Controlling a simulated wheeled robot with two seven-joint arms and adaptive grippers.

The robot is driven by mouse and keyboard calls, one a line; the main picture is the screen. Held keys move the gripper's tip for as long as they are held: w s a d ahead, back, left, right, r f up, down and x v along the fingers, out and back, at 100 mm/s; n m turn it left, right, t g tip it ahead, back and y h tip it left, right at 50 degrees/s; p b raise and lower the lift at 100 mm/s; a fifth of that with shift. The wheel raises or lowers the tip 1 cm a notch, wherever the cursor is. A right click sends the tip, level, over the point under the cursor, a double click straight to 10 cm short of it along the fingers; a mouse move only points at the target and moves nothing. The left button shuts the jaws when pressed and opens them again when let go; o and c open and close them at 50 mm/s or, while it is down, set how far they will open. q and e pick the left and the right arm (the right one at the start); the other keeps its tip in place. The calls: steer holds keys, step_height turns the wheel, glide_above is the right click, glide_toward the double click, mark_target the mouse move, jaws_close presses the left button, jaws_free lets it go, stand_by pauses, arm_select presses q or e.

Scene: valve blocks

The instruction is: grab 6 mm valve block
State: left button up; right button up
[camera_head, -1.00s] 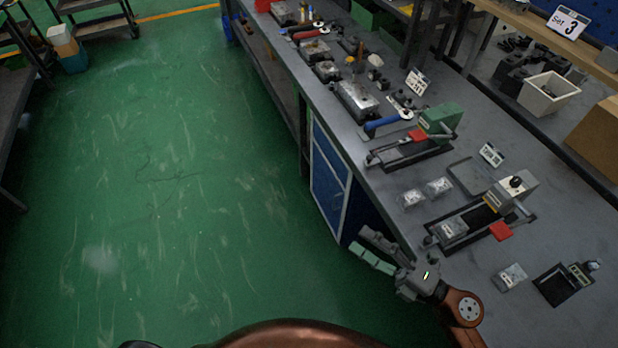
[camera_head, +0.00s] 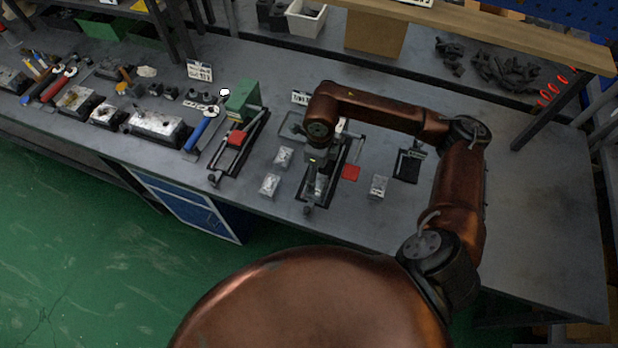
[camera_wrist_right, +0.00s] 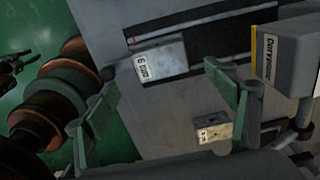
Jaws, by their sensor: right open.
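The grey valve block labelled 6 mm (camera_wrist_right: 160,60) lies on a dark fixture plate (camera_wrist_right: 195,25) in the right wrist view. In the head view a grey block (camera_head: 317,186) sits at the near end of the middle fixture, partly below my gripper. My right gripper (camera_head: 317,168) is above that fixture. In the right wrist view its green-padded fingers (camera_wrist_right: 165,95) are wide apart and empty, and the 6 mm block shows beyond them, between their lines. A second labelled block (camera_wrist_right: 214,131) lies near the right finger; its label is too small to read. My left gripper does not show.
A grey labelled box (camera_wrist_right: 285,50) stands at the right of the wrist view. Two small clear-looking packs (camera_head: 270,184) lie left of the fixture. The green-headed fixture (camera_head: 243,100) stands left.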

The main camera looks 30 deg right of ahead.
mark_target(317, 184)
step_height(317, 184, down, 8)
steer(key=shift+r, duration=0.25)
steer(key=shift+c, duration=0.3)
steer(key=shift+r, duration=0.1)
steer(key=c, duration=1.7)
